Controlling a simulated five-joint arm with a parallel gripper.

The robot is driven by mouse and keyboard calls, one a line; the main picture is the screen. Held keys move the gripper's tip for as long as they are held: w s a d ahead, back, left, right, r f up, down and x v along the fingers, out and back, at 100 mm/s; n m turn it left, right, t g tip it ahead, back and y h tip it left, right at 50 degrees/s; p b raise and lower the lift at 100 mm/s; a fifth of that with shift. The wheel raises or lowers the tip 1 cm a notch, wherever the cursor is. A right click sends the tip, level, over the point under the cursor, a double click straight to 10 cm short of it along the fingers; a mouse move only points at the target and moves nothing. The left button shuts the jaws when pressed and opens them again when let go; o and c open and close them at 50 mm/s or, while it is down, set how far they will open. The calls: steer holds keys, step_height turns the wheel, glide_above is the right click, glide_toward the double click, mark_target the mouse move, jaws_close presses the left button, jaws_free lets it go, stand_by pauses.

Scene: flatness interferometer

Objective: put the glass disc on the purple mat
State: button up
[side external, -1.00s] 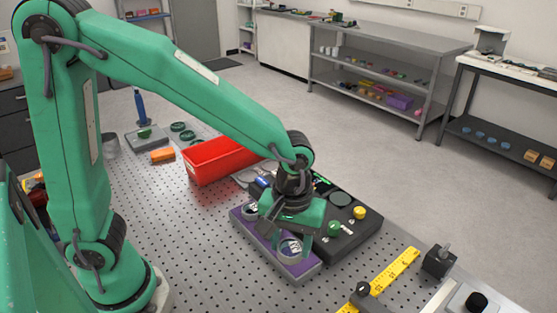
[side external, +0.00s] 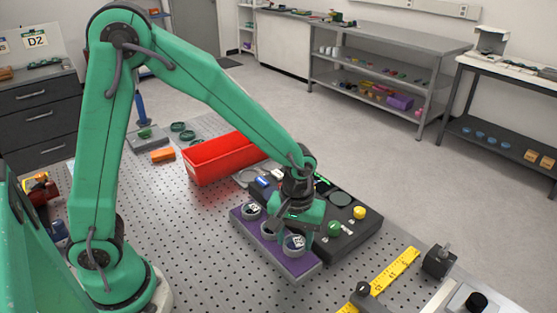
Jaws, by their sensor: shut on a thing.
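The purple mat (side external: 302,265) is a thick pad on the perforated table, with its front side toward the camera. My gripper (side external: 279,233) is low over the mat, pointing down, with its jaws shut on a small round grey-green piece (side external: 268,231), which looks like the glass disc. The jaws partly hide this piece, and I cannot tell whether it touches the mat. Two round pieces with labelled tops stand on the mat on either side, one at the back left (side external: 250,210) and one at the front right (side external: 294,244).
A black instrument panel (side external: 362,236) with green and yellow knobs lies directly behind and right of the mat. A red bin (side external: 205,168) stands at the back left. A yellow ruler (side external: 395,275) lies at the right. The table left of the mat is clear.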

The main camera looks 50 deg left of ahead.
mark_target(294, 242)
steer(key=shift+f, duration=0.95)
steer(key=shift+f, duration=0.1)
steer(key=o, duration=1)
step_height(294, 242, up, 12)
steer(key=shift+r, duration=0.2)
